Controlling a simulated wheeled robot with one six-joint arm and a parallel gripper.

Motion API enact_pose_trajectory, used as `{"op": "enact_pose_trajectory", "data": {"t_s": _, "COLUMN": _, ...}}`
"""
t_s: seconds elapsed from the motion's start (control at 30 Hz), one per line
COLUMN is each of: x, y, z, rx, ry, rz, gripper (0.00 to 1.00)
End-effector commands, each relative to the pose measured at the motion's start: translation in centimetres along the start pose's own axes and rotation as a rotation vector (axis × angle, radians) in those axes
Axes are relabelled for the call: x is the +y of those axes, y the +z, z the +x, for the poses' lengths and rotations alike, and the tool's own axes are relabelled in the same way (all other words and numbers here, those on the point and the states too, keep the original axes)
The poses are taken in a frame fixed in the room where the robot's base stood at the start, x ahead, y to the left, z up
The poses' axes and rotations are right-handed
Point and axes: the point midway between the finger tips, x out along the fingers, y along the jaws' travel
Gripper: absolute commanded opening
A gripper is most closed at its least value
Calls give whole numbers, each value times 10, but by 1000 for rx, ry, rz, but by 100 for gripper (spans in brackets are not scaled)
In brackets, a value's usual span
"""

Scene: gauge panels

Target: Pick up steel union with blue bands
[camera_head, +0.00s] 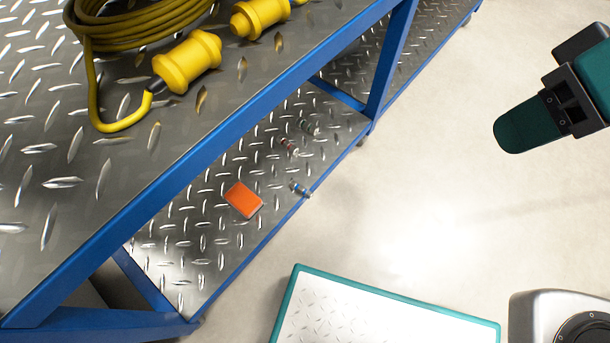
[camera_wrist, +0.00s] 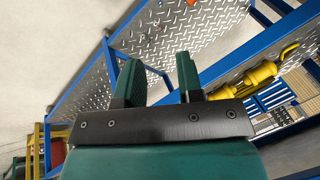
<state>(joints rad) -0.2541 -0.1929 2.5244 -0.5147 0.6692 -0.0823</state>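The steel union with blue bands (camera_head: 299,188) lies on the lower shelf (camera_head: 190,235) of a blue-framed rack, close to its front edge. My gripper (camera_head: 525,125) is at the upper right of the head view, over the open floor and well apart from the union. The wrist view shows its two dark green fingers (camera_wrist: 159,70) spread, with nothing between them.
An orange box (camera_head: 243,200) lies left of the union. Fittings with reddish (camera_head: 288,146) and dark green (camera_head: 308,127) bands lie behind it. The upper shelf's blue edge (camera_head: 215,150) overhangs, carrying a yellow cable (camera_head: 140,25) and connectors (camera_head: 188,62). A blue post (camera_head: 392,60) stands right.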

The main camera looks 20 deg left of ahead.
Motion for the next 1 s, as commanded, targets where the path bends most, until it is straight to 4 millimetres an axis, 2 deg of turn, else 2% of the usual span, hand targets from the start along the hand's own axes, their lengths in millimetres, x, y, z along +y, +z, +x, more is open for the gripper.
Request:
{"op": "enact_pose_trajectory", "data": {"t_s": 0.2, "x": 36, "y": -49, "z": 84, "rx": 13, "ry": -162, "rz": -149, "gripper": 34}}
{"op": "enact_pose_trajectory", "data": {"t_s": 0.37, "x": 67, "y": -72, "z": 163, "rx": 77, "ry": -278, "rz": -242, "gripper": 34}}
{"op": "enact_pose_trajectory", "data": {"t_s": 0.47, "x": 85, "y": -76, "z": 217, "rx": 130, "ry": -335, "rz": -281, "gripper": 34}}
{"op": "enact_pose_trajectory", "data": {"t_s": 0.6, "x": 106, "y": -69, "z": 290, "rx": 207, "ry": -388, "rz": -315, "gripper": 34}}
{"op": "enact_pose_trajectory", "data": {"t_s": 0.7, "x": 116, "y": -60, "z": 331, "rx": 254, "ry": -402, "rz": -325, "gripper": 34}}
{"op": "enact_pose_trajectory", "data": {"t_s": 0.8, "x": 122, "y": -50, "z": 359, "rx": 286, "ry": -408, "rz": -330, "gripper": 34}}
{"op": "enact_pose_trajectory", "data": {"t_s": 1.0, "x": 123, "y": -43, "z": 388, "rx": 312, "ry": -408, "rz": -337, "gripper": 34}}
